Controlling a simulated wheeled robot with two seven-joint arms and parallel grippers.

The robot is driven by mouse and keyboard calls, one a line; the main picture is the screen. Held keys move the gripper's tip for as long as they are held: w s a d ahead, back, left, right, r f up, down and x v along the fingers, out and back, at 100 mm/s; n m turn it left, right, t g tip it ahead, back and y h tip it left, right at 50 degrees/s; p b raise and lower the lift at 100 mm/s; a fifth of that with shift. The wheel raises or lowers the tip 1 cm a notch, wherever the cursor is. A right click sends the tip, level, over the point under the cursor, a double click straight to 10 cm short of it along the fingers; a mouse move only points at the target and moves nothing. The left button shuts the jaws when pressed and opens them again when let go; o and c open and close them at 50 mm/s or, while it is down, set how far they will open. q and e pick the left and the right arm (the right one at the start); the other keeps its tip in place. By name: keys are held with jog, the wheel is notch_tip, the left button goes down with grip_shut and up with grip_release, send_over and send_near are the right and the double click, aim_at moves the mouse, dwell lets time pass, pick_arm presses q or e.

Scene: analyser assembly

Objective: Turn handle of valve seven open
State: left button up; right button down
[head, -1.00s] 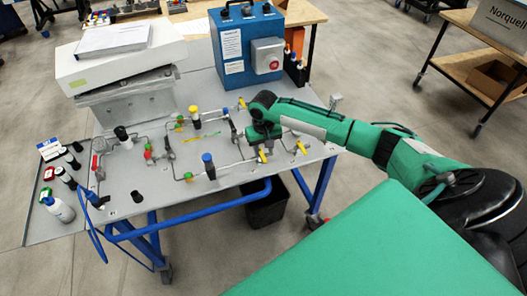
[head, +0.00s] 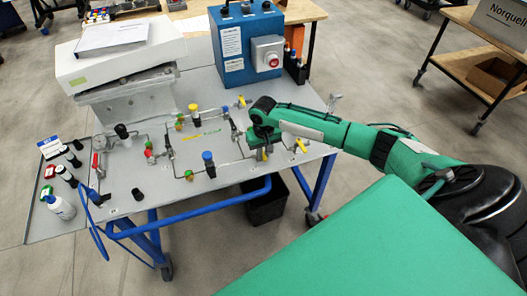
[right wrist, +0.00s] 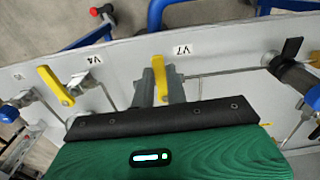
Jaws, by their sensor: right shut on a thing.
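My right gripper (head: 264,149) is over the valve rows on the right part of the grey panel (head: 240,178). In the right wrist view its two grey fingers (right wrist: 160,85) are closed on the yellow handle (right wrist: 160,76) beside the label V7 (right wrist: 182,50). This valve seven handle points roughly up and down in that picture, across the thin pipe running right. In the head view a bit of yellow (head: 265,156) shows just under the gripper. The valve body is mostly hidden by my fingers and palm. My left gripper is out of view.
A yellow handle by label V4 (right wrist: 55,85) sits close to the left in the wrist view. A black handle (right wrist: 291,48) is at the right. A blue box (head: 246,45) and white box (head: 120,55) stand at the back. A blue rail (head: 190,212) runs along the front.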

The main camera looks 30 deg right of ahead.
jog(key=shift+d+r+n+p, duration=0.15)
jog(key=shift+d+n+p, duration=0.2)
jog(key=shift+n+p, duration=0.45)
jog(key=shift+d+n+p, duration=0.3)
jog(key=shift+n, duration=0.6)
jog(key=shift+d+n+p, duration=0.3)
jog(key=shift+n, duration=0.6)
jog(key=n, duration=0.1)
jog(key=d+n, duration=0.1)
jog(key=shift+w+n, duration=0.2)
jog(key=shift+n, duration=0.1)
jog(key=n, duration=0.2)
jog(key=w+d+n, duration=0.1)
jog(key=n, duration=0.1)
jog(key=shift+n, duration=0.3)
jog(key=n, duration=0.1)
jog(key=w+n, duration=0.1)
jog(key=n, duration=0.1)
jog(key=d+n+b, duration=0.1)
jog(key=n, duration=0.1)
jog(key=shift+w, duration=0.35)
jog(key=shift+n, duration=0.3)
jog(key=c, duration=1.4)
grip_release()
